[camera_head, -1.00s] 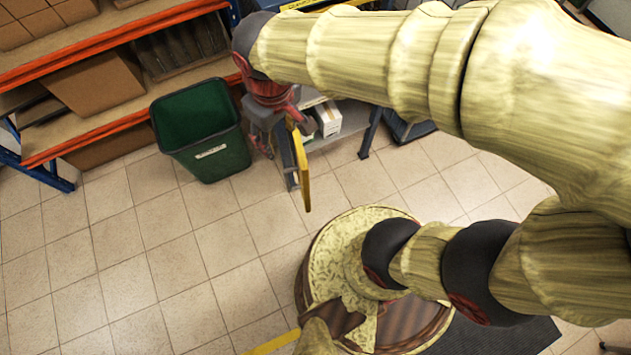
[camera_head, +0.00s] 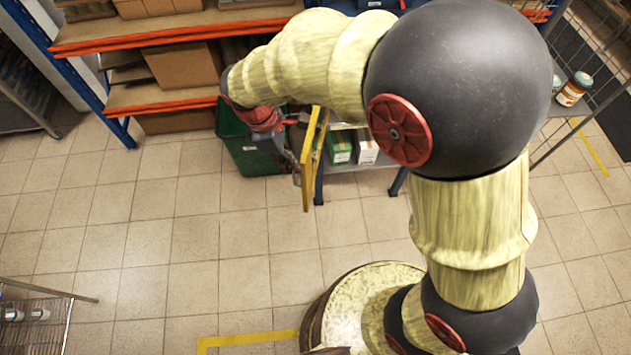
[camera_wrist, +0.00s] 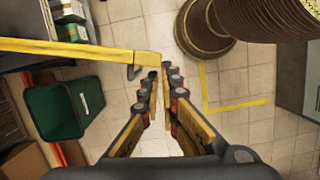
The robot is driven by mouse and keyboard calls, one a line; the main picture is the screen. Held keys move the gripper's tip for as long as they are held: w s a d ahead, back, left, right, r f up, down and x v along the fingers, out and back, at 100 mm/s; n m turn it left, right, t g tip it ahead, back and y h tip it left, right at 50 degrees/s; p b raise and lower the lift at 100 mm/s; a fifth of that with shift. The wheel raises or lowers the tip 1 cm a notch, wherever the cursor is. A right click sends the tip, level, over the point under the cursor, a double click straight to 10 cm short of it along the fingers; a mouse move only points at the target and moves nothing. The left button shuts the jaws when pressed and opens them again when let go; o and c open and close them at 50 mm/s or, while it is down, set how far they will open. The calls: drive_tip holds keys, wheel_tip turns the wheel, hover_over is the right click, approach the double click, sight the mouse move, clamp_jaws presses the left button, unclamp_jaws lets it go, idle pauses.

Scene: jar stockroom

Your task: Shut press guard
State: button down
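The press guard looks like a yellow-edged panel (camera_head: 314,155), seen nearly edge-on and swung out from the bench in the head view. In the wrist view its long yellow bar (camera_wrist: 75,50) crosses the upper left, with a small dark handle (camera_wrist: 133,70) under its right end. My gripper (camera_wrist: 160,72) points at the area beside that end; its fingertips are nearly together with nothing visible between them. In the head view my gripper (camera_head: 296,150) is just left of the panel, partly hidden. I cannot tell whether it touches the guard. The press itself is mostly hidden behind my arm.
A green bin (camera_head: 252,155) stands left of the guard, under my wrist. Orange-edged shelves (camera_head: 150,107) with cardboard boxes line the back. Green and white cartons (camera_head: 340,147) sit on a low bench shelf. A wire rack (camera_head: 35,312) is at lower left. Tiled floor is clear between.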

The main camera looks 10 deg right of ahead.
drive_tip(key=d+f+b, duration=0.1)
drive_tip(key=d+f, duration=0.5)
drive_tip(key=f, duration=0.3)
drive_tip(key=shift+s+d+f, duration=0.2)
drive_tip(key=shift+s+d, duration=0.05)
drive_tip(key=shift+s, duration=0.2)
